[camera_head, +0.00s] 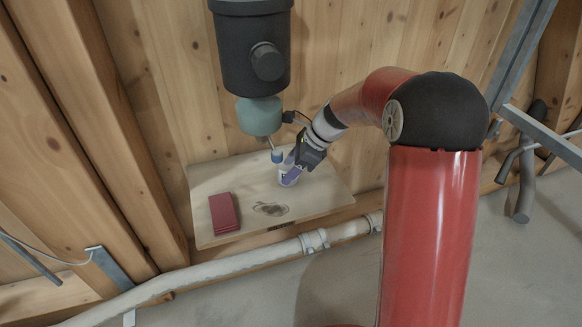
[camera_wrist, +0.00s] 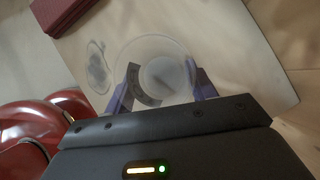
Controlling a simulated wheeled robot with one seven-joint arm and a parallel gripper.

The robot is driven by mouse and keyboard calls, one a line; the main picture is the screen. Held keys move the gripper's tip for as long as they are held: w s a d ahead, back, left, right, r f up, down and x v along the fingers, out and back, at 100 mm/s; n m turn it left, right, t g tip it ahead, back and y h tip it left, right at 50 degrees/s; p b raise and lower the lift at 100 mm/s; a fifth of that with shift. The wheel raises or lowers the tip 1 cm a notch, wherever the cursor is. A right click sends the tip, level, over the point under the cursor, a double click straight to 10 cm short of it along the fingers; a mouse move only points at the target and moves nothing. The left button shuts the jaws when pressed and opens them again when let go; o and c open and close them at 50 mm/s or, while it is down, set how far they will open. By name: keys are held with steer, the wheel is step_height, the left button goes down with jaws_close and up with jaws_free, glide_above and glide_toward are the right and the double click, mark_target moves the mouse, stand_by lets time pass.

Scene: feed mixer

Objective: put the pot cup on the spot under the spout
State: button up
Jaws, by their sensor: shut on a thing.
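The pot cup (camera_head: 287,181) is a small pale, see-through cup low over the wooden shelf board. In the wrist view the cup (camera_wrist: 150,50) shows from above as a round rim between two purple fingers. My gripper (camera_head: 292,168) is shut on it; the fingers also show in the wrist view (camera_wrist: 160,88). The spout (camera_head: 277,156), with a blue tip, hangs below the teal part of the mixer, just left of my gripper. The cup is slightly right of and below the spout tip in the head view. I cannot tell whether the cup touches the board.
A dark red flat block (camera_head: 223,213) lies at the left of the board (camera_head: 205,178); it also shows in the wrist view (camera_wrist: 62,12). A dark mark (camera_head: 270,209) lies in front of the cup. The black mixer body (camera_head: 250,55) hangs above. The board's right side is clear.

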steer(key=shift+f, duration=0.1)
steer(key=o, duration=1)
steer(key=shift+c, duration=0.2)
